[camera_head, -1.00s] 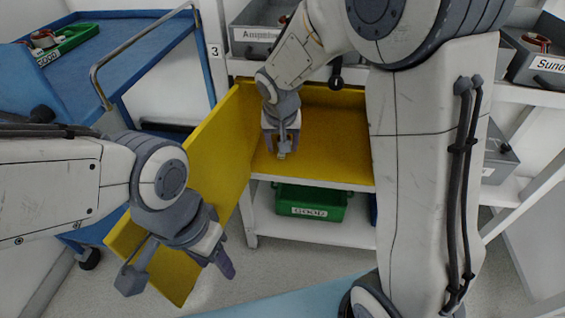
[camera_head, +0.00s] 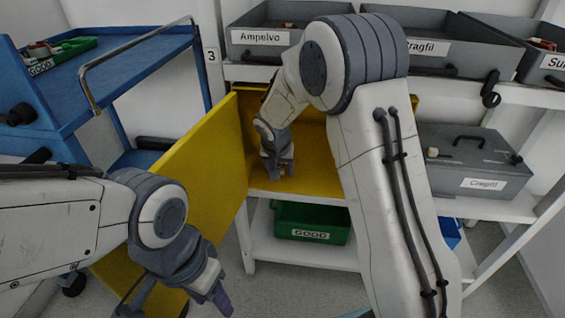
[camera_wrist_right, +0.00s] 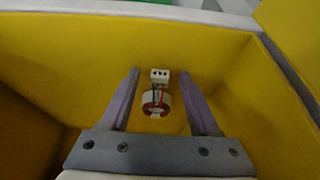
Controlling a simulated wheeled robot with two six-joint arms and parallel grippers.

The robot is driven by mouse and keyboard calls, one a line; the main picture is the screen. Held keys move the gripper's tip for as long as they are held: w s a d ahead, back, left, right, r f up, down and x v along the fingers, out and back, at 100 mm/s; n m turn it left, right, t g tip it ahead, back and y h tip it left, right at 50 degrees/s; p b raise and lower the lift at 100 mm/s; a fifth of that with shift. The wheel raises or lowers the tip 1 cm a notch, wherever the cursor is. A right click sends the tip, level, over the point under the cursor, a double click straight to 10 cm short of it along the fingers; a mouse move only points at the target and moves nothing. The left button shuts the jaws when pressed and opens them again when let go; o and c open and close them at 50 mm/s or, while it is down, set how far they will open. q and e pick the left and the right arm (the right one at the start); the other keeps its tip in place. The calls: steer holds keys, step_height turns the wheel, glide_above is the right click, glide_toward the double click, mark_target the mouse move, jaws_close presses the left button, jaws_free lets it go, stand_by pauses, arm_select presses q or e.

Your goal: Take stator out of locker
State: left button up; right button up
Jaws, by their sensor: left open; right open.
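The stator (camera_wrist_right: 154,104), a red and white ring with a white connector block, lies on the yellow surface inside the locker (camera_head: 318,150). In the right wrist view it lies between the two spread fingers of my right gripper (camera_wrist_right: 160,100), with gaps on both sides. In the head view my right gripper (camera_head: 277,168) points down inside the locker; I cannot make out the stator there. The yellow locker door (camera_head: 205,165) stands open on the left. My left gripper (camera_head: 178,297) is open and empty in front of the door, low in the picture.
A green bin (camera_head: 310,222) stands on the shelf below the locker. Grey bins, one labelled Ampelvo (camera_head: 262,38), line the upper shelf. A grey case (camera_head: 475,165) stands right of the locker. A blue cart (camera_head: 110,75) with a green tray (camera_head: 62,52) is at left.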

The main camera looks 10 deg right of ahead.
steer(key=shift+c, duration=0.3)
jaws_close()
steer(key=shift+r, duration=0.15)
